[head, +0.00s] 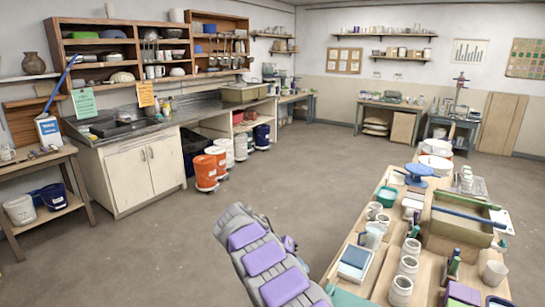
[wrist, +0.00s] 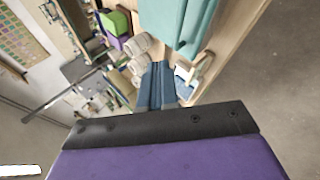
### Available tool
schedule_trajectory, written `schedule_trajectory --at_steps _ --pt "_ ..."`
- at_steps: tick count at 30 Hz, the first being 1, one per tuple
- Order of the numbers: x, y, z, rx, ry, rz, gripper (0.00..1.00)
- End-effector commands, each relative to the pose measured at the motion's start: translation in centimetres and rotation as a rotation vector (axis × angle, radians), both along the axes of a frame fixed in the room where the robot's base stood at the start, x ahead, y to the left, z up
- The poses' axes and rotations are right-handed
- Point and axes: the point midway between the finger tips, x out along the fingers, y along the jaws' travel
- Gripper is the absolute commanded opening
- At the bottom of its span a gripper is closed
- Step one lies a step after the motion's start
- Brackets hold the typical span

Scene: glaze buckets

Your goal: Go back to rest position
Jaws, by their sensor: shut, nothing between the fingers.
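My gripper (wrist: 159,66) shows in the wrist view as two narrow blue-grey fingers side by side, shut, with nothing held between them. They stand out beyond a dark bar and a broad purple part of my own body at the bottom of that view. In the head view my grey arm with purple pads (head: 265,258) is at the bottom centre, left of the long worktable (head: 370,287). The fingers cannot be made out there. In the wrist view the tabletop and its white cups (wrist: 139,45) lie beyond the fingers.
A teal cloth (wrist: 180,18) is near the fingers. Buckets (head: 205,172) line the left counter. The middle floor (head: 285,165) is clear.

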Motion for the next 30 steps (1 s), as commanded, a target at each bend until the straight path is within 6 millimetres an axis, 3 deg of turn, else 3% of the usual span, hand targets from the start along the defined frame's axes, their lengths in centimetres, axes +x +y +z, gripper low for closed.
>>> schedule_trajectory --at_steps 6,15,24,30 --pt "-3.2 -4.5 5.1 0.014 0.044 -0.022 0.0" --pt "-10.0 -9.4 9.9 0.101 0.105 -0.053 0.0" --pt "-18.7 -12.1 12.5 0.247 0.147 -0.07 0.0" --pt "-24.9 -12.4 13.0 0.367 0.163 -0.061 0.0"
